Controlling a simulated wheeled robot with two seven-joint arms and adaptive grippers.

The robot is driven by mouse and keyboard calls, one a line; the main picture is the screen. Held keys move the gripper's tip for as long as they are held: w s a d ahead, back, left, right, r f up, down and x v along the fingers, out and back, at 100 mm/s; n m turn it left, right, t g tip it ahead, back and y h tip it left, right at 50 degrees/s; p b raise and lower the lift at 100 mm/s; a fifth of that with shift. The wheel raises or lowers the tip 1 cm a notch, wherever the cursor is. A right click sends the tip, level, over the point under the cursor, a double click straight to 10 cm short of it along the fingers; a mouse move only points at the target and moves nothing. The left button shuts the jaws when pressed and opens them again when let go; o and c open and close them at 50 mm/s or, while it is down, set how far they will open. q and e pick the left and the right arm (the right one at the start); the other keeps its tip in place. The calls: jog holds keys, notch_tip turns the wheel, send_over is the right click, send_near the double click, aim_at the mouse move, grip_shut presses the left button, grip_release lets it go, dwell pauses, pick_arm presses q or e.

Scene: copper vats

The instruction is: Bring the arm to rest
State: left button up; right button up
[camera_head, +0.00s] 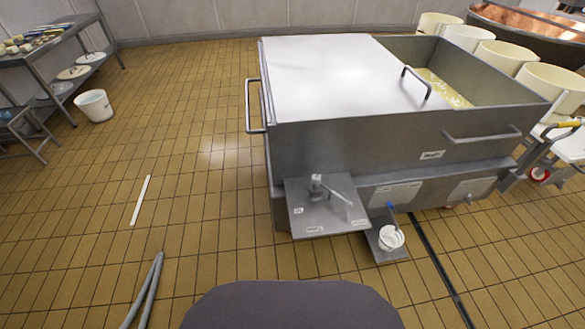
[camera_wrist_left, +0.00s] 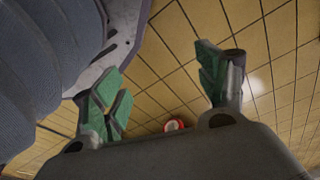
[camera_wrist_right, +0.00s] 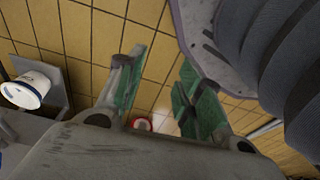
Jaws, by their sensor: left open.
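My left gripper (camera_wrist_left: 162,90) shows in the left wrist view. Its green-padded fingers stand wide apart with only tiled floor between them. My right gripper (camera_wrist_right: 158,88) shows in the right wrist view, its green-padded fingers also apart and empty. Parts of my own body lie close beside each gripper. Neither arm nor gripper is in the head view.
A large steel vat (camera_head: 350,140) with a partly covering lid (camera_head: 325,75) stands ahead. A small white bucket (camera_head: 391,238) sits on a low plate at its front. Hoses (camera_head: 147,292) lie at lower left. Tiled floor (camera_head: 200,180) left of the vat is mostly clear.

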pick_arm(q)
jog(key=s+a+r+p, duration=0.1)
jog(key=s+a+p, duration=0.1)
jog(key=s+p, duration=0.5)
jog(key=s+a+r+p, duration=0.2)
jog(key=s+a+p, duration=0.1)
jog(key=s+p, duration=0.4)
jog(key=shift+s+a+g+y+p, duration=0.15)
jog(key=shift+s+g+y+p, duration=0.2)
jog(key=shift+s, duration=0.7)
pick_arm(e)
jog(key=s+d+r, duration=0.1)
jog(key=s+d, duration=0.1)
jog(key=s, duration=0.6)
jog(key=s+d+r, duration=0.2)
jog(key=s+d, duration=0.1)
jog(key=s, duration=0.5)
jog(key=shift+d+g+h, duration=0.15)
jog(key=shift+g+h, duration=0.15)
jog(key=shift+g, duration=0.1)
